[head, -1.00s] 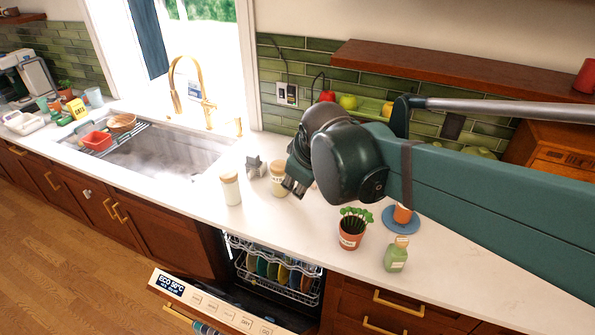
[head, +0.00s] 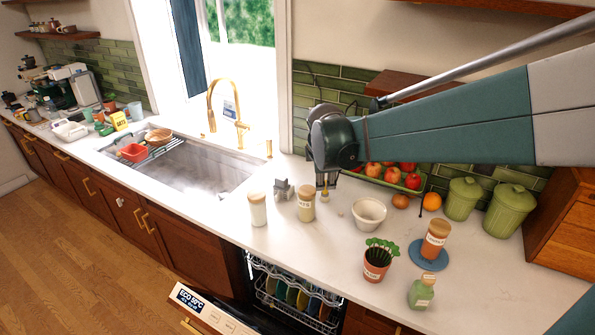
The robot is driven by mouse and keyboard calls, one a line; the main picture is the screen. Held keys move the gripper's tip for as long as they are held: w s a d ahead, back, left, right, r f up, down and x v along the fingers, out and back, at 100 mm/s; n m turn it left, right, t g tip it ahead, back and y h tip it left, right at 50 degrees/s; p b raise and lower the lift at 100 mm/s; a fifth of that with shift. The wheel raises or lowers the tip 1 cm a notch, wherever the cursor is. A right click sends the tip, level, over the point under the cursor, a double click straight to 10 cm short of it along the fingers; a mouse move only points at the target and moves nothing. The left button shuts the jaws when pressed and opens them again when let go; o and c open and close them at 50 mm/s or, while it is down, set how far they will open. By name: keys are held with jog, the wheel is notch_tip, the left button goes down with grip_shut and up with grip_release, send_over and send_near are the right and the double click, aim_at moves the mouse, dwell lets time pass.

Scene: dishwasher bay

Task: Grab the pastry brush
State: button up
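My gripper (head: 326,181) points down over the back of the white counter, to the right of the sink, near the cream jar with a tan lid. It is small and partly hidden by my own arm, so I cannot tell whether its fingers are open or shut. A thin yellowish piece (head: 325,195) shows right below the fingertips. It may be part of the pastry brush, but it is too small to be sure. I cannot tell whether the gripper touches it. No other thing in view is clearly a pastry brush.
Two jars (head: 306,205) (head: 258,210) and a white bowl (head: 369,214) stand close to the gripper. A potted plant (head: 376,262), green bottle (head: 421,292), lidded jar on a blue disc (head: 429,265) and green canisters (head: 508,211) stand to the right. The dishwasher (head: 290,300) is open below.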

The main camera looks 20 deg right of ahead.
jog(key=w+d+f+n+h, duration=0.1)
jog(key=w+d+f+n, duration=0.3)
jog(key=w+f, duration=0.4)
jog(key=w+d+f+n+g, duration=0.1)
jog(key=w+d+f+n, duration=0.3)
jog(key=w+f+n, duration=0.3)
jog(key=w+f+p, duration=0.1)
jog(key=w+f, duration=0.1)
jog(key=w, duration=0.3)
jog(key=shift+w+f+h, duration=0.2)
jog(key=shift+w+h, duration=0.1)
jog(key=shift+h, duration=0.1)
jog(key=shift+x, duration=1.25)
jog(key=shift+f, duration=0.15)
jog(key=shift+p+x, duration=0.3)
jog(key=shift+x, duration=2.2)
jog(key=shift+s, duration=0.1)
grip_shut()
